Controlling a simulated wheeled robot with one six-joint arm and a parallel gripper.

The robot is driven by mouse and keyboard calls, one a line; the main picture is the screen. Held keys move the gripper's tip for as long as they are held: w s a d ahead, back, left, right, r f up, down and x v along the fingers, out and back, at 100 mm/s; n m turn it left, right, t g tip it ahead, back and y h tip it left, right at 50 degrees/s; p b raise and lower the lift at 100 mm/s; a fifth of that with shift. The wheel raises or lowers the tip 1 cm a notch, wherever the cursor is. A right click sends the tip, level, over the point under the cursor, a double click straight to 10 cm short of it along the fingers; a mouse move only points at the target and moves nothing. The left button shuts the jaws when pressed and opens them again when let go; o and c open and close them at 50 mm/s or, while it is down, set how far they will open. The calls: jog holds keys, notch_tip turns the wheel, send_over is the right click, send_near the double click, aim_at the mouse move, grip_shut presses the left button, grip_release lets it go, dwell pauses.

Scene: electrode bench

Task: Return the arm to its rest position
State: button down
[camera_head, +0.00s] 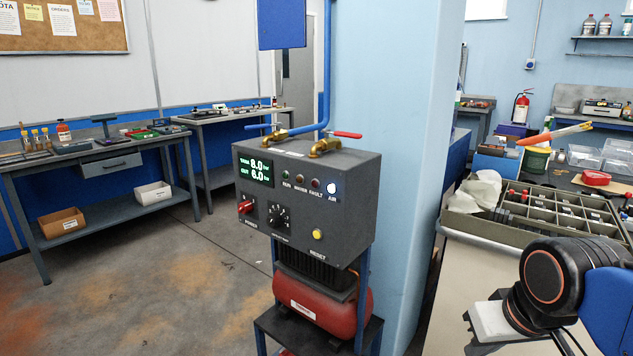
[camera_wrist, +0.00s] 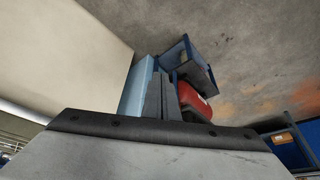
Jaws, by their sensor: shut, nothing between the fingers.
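My arm shows at the lower right of the head view as a dark round joint with an orange ring and a blue link, beside the divided tray. My gripper (camera_wrist: 162,82) shows in the wrist view as two grey fingers close together, shut with nothing between them. The fingers stand clear of any surface, with the floor, the blue pillar and the red tank behind them.
A grey control box (camera_head: 305,190) sits above a red tank (camera_head: 320,305) on a stand. A divided tray (camera_head: 480,222) with small parts lies on the right bench. A left workbench (camera_head: 95,150) holds tools. The floor (camera_head: 150,270) between is open.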

jog(key=shift+s+d+f, duration=0.3)
jog(key=shift+s+f, duration=0.15)
jog(key=shift+f, duration=0.3)
jog(key=shift+s+d+f, duration=0.3)
jog(key=shift+s+f, duration=0.1)
jog(key=shift+f, duration=0.3)
